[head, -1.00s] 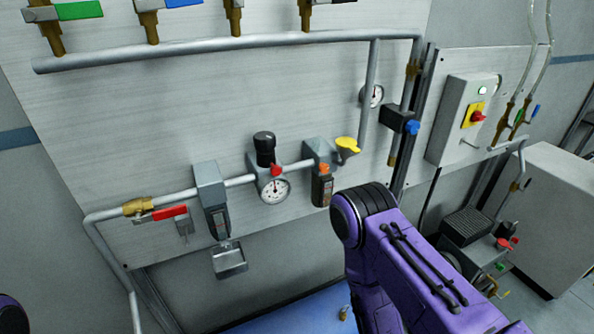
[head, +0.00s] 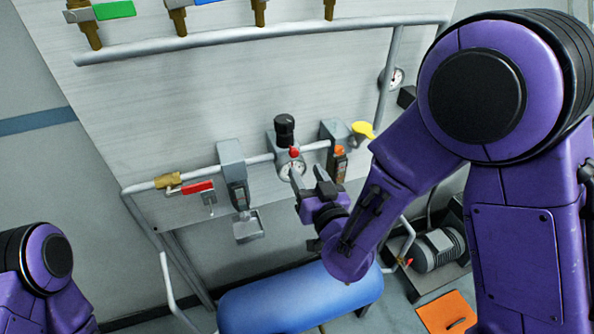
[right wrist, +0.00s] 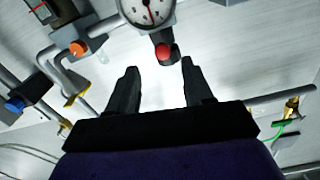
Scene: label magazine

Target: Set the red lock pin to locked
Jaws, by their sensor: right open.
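The red lock pin (head: 294,153) is a small red knob beside the black-capped regulator (head: 284,128), just above the round gauge (head: 291,171). In the right wrist view the pin (right wrist: 167,52) appears as a red round end next to a dark knob, with the gauge (right wrist: 148,10) above it. My right gripper (head: 308,173) is in front of the gauge, a little below the pin. It is open and empty; in the right wrist view its fingers (right wrist: 158,66) spread below the pin, with a visible gap to it. My left gripper is out of view.
To the left are a grey filter housing (head: 232,165) and a red-handled valve (head: 197,188). A blue tank (head: 300,300) lies below.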

